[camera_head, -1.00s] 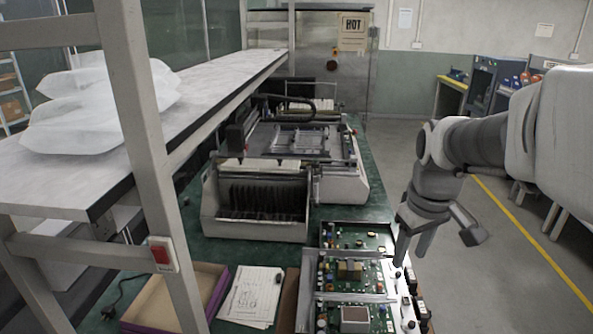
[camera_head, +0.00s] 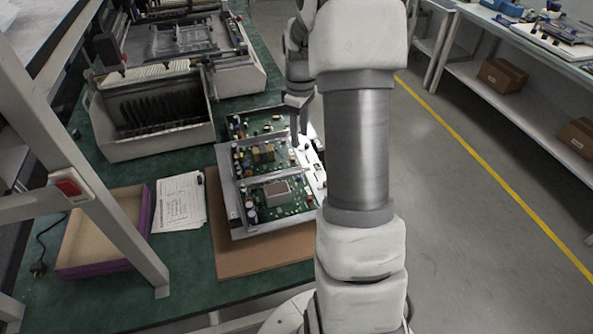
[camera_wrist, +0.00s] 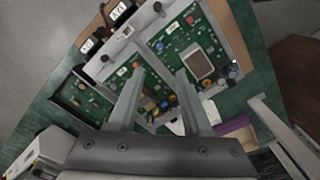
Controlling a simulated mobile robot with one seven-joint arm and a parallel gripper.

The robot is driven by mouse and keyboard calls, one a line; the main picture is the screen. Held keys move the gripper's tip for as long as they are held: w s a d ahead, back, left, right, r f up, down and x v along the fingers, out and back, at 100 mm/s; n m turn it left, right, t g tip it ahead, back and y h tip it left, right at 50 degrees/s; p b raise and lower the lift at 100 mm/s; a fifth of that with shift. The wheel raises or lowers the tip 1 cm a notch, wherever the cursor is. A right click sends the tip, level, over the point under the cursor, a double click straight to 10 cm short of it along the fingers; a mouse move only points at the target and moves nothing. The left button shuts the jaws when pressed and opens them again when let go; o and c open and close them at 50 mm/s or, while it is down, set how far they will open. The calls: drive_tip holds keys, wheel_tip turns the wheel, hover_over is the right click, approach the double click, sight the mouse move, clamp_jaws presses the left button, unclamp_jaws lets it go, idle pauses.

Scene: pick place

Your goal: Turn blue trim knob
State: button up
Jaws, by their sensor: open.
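A metal-framed unit with several green circuit boards (camera_head: 270,195) lies on the bench, and the boards fill the middle of the wrist view (camera_wrist: 190,42). Small blue parts show on the boards in the wrist view, one (camera_wrist: 159,46) just beyond my fingertips. They are too small to tell which is the trim knob. My gripper (camera_wrist: 160,72) is open and empty, its two fingers pointing at the boards. In the head view my gripper (camera_head: 298,128) is over the right side of the unit, partly hidden by my arm.
The unit sits on a brown board (camera_head: 262,258). Papers (camera_head: 180,203) and a purple-edged tray (camera_head: 100,262) lie to its left. A grey machine with a slotted rack (camera_head: 155,125) stands behind. A shelf post (camera_head: 85,185) rises at left. Floor right of the bench is clear.

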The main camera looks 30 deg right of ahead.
sight(299, 176)
wheel_tip(299, 176, down, 15)
drive_tip(key=shift+r, duration=0.1)
idle(0.3)
clamp_jaws()
